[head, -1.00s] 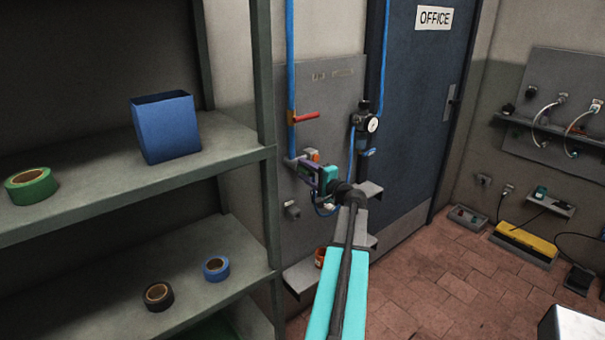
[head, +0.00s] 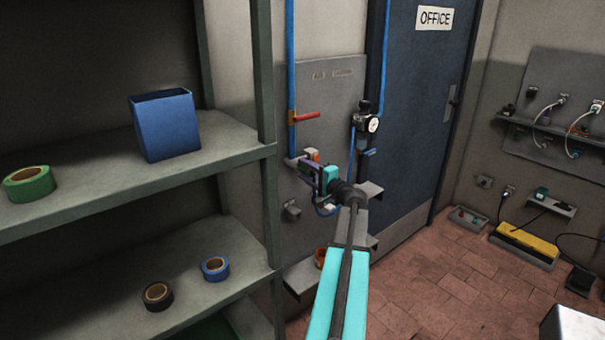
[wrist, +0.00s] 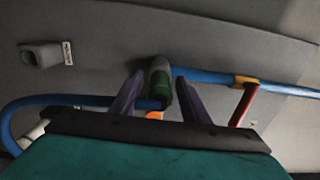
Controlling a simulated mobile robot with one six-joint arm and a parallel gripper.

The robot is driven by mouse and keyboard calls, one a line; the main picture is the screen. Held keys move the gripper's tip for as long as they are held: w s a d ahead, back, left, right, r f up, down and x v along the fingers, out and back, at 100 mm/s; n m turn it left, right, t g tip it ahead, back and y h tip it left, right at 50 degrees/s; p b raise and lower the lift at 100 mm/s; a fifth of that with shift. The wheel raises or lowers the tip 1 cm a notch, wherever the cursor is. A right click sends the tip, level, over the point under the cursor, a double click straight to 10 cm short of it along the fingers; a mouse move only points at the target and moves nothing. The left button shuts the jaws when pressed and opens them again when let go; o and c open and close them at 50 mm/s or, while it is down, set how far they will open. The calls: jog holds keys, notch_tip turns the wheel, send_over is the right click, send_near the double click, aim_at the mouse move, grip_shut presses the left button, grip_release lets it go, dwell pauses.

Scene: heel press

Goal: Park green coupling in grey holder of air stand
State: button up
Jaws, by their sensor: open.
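The green coupling (wrist: 163,88) shows in the wrist view as a green band below a grey end, at the end of the blue air pipe. My gripper (wrist: 159,78) is open, with one purple finger on each side of the coupling; I cannot tell whether either touches it. In the head view my gripper (head: 328,178) is at the wall panel and mostly hides the coupling. The grey holder (wrist: 40,55) is a small block with a label beside it, at the upper left of the wrist view. In the head view the holder (head: 292,211) is below my gripper.
A blue hose (wrist: 60,98) loops left from near the coupling. A red valve lever (head: 306,117) sits on the pipe above my gripper. A regulator with a gauge (head: 373,125) is to its right. A shelf with a blue bin (head: 165,127) stands at the left.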

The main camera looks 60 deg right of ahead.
aim_at(312, 175)
dwell(0.4)
grip_shut()
jog(key=shift+b+v, duration=1.75)
jog(key=shift+v, duration=1.5)
notch_tip(312, 175, down, 24)
jog(key=b, duration=2)
jog(key=shift+b, duration=0.35)
dwell(1.7)
